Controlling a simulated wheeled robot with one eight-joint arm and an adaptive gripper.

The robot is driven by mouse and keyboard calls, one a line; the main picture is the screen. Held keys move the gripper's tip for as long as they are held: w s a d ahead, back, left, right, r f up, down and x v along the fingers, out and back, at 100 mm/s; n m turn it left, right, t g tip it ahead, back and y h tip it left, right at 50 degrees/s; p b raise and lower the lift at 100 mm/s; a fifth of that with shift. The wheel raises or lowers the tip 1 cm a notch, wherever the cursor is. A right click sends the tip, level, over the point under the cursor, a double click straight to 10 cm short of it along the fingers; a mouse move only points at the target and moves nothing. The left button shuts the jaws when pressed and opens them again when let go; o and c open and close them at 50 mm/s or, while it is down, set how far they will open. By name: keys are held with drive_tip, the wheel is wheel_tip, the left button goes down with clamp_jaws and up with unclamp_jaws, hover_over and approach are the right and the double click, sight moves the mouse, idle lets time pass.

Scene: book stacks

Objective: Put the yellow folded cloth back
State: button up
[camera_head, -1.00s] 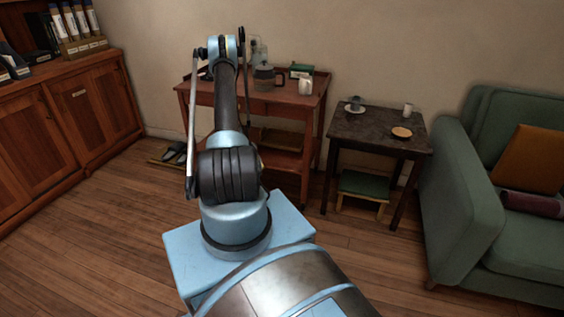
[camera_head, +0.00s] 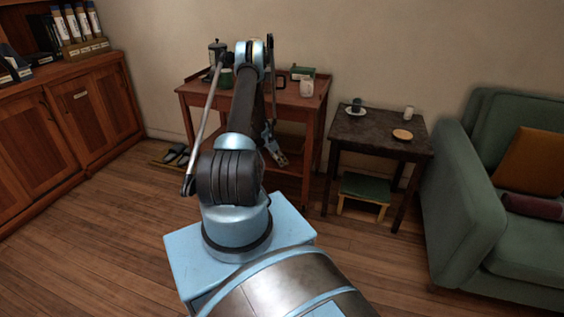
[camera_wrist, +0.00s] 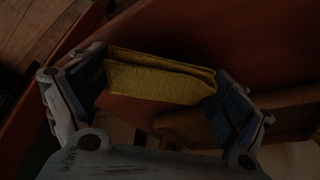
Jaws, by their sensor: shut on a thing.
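The yellow folded cloth (camera_wrist: 160,78) lies between the two fingers of my gripper (camera_wrist: 160,92) in the wrist view, and the fingers press on its left and right ends. Its folded layers face the camera. In the head view my gripper (camera_head: 279,156) hangs at the right side of my arm, in front of the reddish wooden cart (camera_head: 312,103), below its top. The cloth cannot be made out there. In the wrist view a dark reddish surface and a wooden bar or edge lie behind the cloth; I cannot tell whether the cloth touches them.
A green mug (camera_head: 226,78), a green box (camera_head: 302,72) and a white jar (camera_head: 307,88) stand on the cart top. A dark side table (camera_head: 375,132) with a cup, saucer and wooden dish is to the right. A green-topped stool (camera_head: 364,187) sits under it. Slippers (camera_head: 176,154) lie left.

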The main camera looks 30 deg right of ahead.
drive_tip(key=d, duration=0.2)
drive_tip(key=shift+s+d+f, duration=0.1)
drive_tip(key=shift+d+f, duration=0.05)
drive_tip(key=shift+d, duration=0.15)
drive_tip(key=shift+a+f, duration=0.1)
drive_tip(key=shift+f, duration=0.5)
drive_tip(key=o, duration=1.1)
drive_tip(key=shift+f, duration=0.1)
